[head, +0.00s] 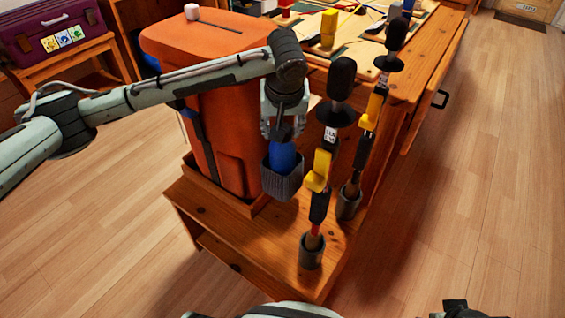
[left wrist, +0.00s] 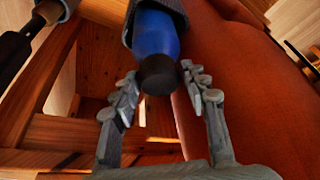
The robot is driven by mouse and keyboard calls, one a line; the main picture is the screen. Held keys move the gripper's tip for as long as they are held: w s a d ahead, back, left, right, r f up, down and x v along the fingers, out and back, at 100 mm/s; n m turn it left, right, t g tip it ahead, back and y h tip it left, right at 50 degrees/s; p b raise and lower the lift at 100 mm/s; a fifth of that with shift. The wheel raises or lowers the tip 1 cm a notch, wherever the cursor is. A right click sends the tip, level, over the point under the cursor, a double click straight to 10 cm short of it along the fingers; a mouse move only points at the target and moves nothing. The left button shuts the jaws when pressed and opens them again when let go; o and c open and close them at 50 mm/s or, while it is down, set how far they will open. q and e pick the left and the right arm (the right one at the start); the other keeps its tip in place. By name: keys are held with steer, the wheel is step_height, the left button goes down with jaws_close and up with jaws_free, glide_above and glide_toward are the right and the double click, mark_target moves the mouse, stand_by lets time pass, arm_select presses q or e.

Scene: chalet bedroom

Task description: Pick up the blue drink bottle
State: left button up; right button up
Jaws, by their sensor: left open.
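The blue drink bottle (head: 284,157) stands in a dark mesh side pocket (head: 282,183) on the orange bag. In the left wrist view, the blue bottle (left wrist: 155,35) has a dark cap pointing toward the gripper. My left gripper (head: 284,130) hangs from above at the bottle's top in the head view. In the left wrist view, the open fingers (left wrist: 160,85) lie on either side of the cap, with gaps visible. The lower part of the bottle is hidden in the pocket. My right gripper is not clearly seen.
The large orange bag (head: 215,100) stands on a wooden bench (head: 200,212). Two upright poles with black tops and yellow parts (head: 317,170) (head: 374,108) stand close to the right of the bottle. A cluttered wooden table (head: 345,62) is behind. The floor at right is clear.

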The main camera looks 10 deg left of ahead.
arm_select(q)
steer(key=shift+w+f, duration=0.15)
steer(key=shift+f, duration=0.2)
steer(key=shift+c, duration=0.3)
jaws_close()
steer(key=shift+r, duration=0.25)
